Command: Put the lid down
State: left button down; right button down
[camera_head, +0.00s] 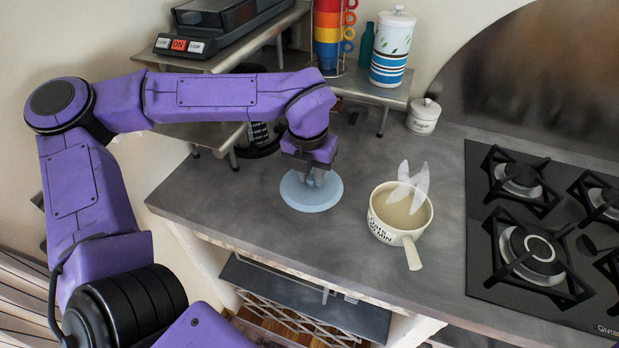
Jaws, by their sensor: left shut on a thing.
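A round pale-blue lid (311,196) is at the left part of the grey counter, under my left gripper. My left gripper (312,178) points down and is shut on the top of the lid; its fingertips hide the grip point. The lid looks level and at or very close to the counter top; I cannot tell whether it touches. A cream pot (381,232) with dark lettering and a handle stands open to the right of the lid, with pale, wing-like shapes (408,187) rising from it. My right gripper is not in view.
A black gas hob (543,240) lies on the right of the counter (430,160). Behind are a small sugar jar (424,116), a tall striped canister (391,48), stacked coloured cups (333,30) and a raised shelf (200,62). Bare counter lies between lid and pot.

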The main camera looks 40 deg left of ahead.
aim_at(309, 185)
pick_arm(q)
jog(key=f, duration=0.1)
jog(key=a+f, duration=0.1)
jog(key=f, duration=0.1)
jog(key=w+f, duration=0.1)
jog(key=shift+a+f, duration=0.2)
jog(key=shift+f, duration=0.2)
jog(key=shift+w+f, duration=0.15)
jog(key=shift+f, duration=0.2)
jog(key=shift+f, duration=0.15)
jog(key=c, duration=0.9)
grip_release()
jog(key=r, duration=0.4)
jog(key=s+r, duration=0.1)
jog(key=r, duration=0.7)
jog(key=shift+s+d+r, duration=0.15)
jog(key=shift+s+d, duration=0.05)
jog(key=shift+s, duration=0.2)
